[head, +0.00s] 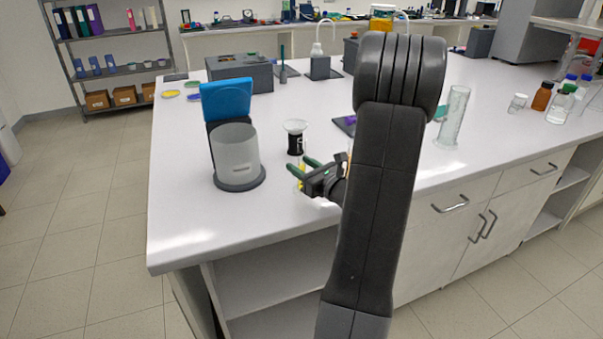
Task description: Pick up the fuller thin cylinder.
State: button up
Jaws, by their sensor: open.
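My gripper (303,166) has green fingertips, points left over the bench, and is open. A small yellow thing (300,183) shows just under the fingers; it may be the liquid in a thin cylinder, but the fingers hide most of it. I cannot tell whether it stands between the fingers. An orange-yellow sliver (349,158) shows beside my arm, mostly hidden. A tall clear cylinder (454,115) stands right of my arm; its fill level is unclear. I cannot tell which thin cylinder is fuller.
A grey cup on a round base with a blue-topped holder (226,98) stands left of my gripper. A black piece with a white funnel-like top (295,140) is close behind it. Bottles (562,103) stand at the right. The bench (195,215) is clear at front left.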

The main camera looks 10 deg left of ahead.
jog(key=shift+a, duration=0.15)
grip_shut()
